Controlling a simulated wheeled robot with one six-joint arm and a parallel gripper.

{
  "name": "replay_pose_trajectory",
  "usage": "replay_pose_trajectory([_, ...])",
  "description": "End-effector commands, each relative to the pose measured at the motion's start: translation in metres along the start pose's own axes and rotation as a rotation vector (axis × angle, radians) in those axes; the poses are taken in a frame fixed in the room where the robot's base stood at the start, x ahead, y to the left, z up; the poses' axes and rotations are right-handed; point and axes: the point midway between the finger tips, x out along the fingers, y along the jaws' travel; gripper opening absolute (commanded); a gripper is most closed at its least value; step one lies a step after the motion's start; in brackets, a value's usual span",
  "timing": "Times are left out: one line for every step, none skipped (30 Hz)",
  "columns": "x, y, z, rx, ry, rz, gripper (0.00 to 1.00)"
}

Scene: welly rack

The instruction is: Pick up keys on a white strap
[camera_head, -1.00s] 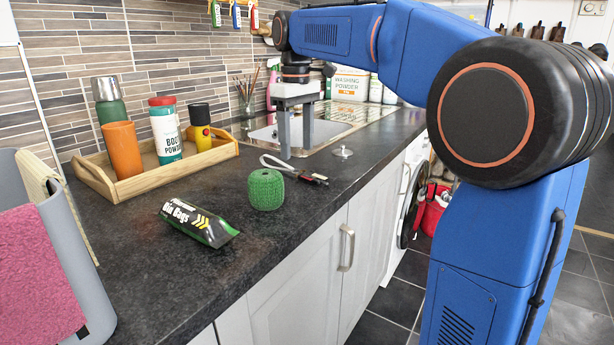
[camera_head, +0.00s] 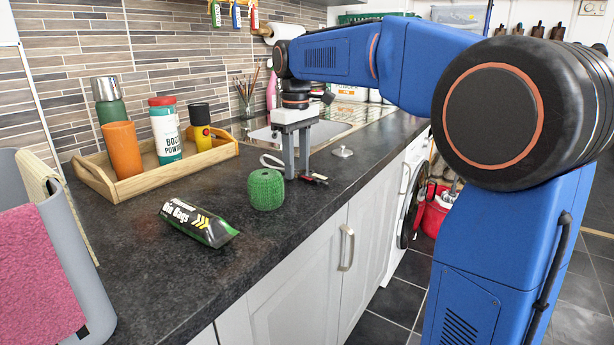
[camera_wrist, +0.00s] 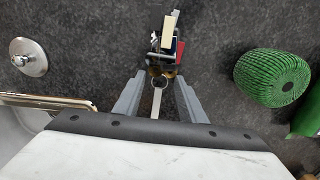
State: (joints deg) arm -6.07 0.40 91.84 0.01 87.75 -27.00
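The keys (camera_head: 319,179) lie on the dark worktop at the right end of a white strap (camera_head: 268,164). In the wrist view the keys (camera_wrist: 166,42) show black, red and cream parts just beyond my fingertips, with a metal ring (camera_wrist: 158,80). The pale strap (camera_wrist: 155,104) runs back from the ring between the fingers. My gripper (camera_head: 297,176) points down over the strap, close to the worktop; in the wrist view (camera_wrist: 158,84) its two grey fingers stand apart on either side of the strap. Whether the fingertips touch the worktop I cannot tell.
A green twine ball (camera_head: 266,189) stands close left of my gripper, with a bin bag roll (camera_head: 199,223) nearer. A wooden tray (camera_head: 122,187) holds bottles. A metal sink plug (camera_head: 342,152) lies to the right, and the sink (camera_head: 330,121) is behind.

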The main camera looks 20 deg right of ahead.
Motion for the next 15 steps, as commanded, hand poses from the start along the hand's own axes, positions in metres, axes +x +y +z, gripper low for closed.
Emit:
replay_pose_trajectory([0.0,0.0,0.0,0.0,0.0,0.0,0.19])
replay_pose_trajectory([0.0,0.0,0.0,0.0,0.0,0.0,0.12])
replay_pose_trajectory([0.0,0.0,0.0,0.0,0.0,0.0,0.11])
replay_pose_trajectory([0.0,0.0,0.0,0.0,0.0,0.0,0.11])
replay_pose_trajectory([0.0,0.0,0.0,0.0,0.0,0.0,0.11])
replay_pose_trajectory([0.0,0.0,0.0,0.0,0.0,0.0,0.11])
replay_pose_trajectory([0.0,0.0,0.0,0.0,0.0,0.0,0.11])
replay_pose_trajectory([0.0,0.0,0.0,0.0,0.0,0.0,0.11])
replay_pose_trajectory([-0.001,0.0,0.0,0.0,0.0,0.0,0.11])
replay_pose_trajectory([-0.001,0.0,0.0,0.0,0.0,0.0,0.11])
replay_pose_trajectory([-0.002,0.0,0.0,0.0,0.0,0.001,0.11])
replay_pose_trajectory([-0.005,0.0,0.0,0.0,0.001,0.001,0.11])
replay_pose_trajectory([-0.007,0.0,0.0,0.0,0.0,0.001,0.11])
replay_pose_trajectory([-0.011,0.0,0.0,0.0,0.001,0.001,0.11])
replay_pose_trajectory([-0.016,0.0,-0.001,0.0,0.002,0.001,0.11])
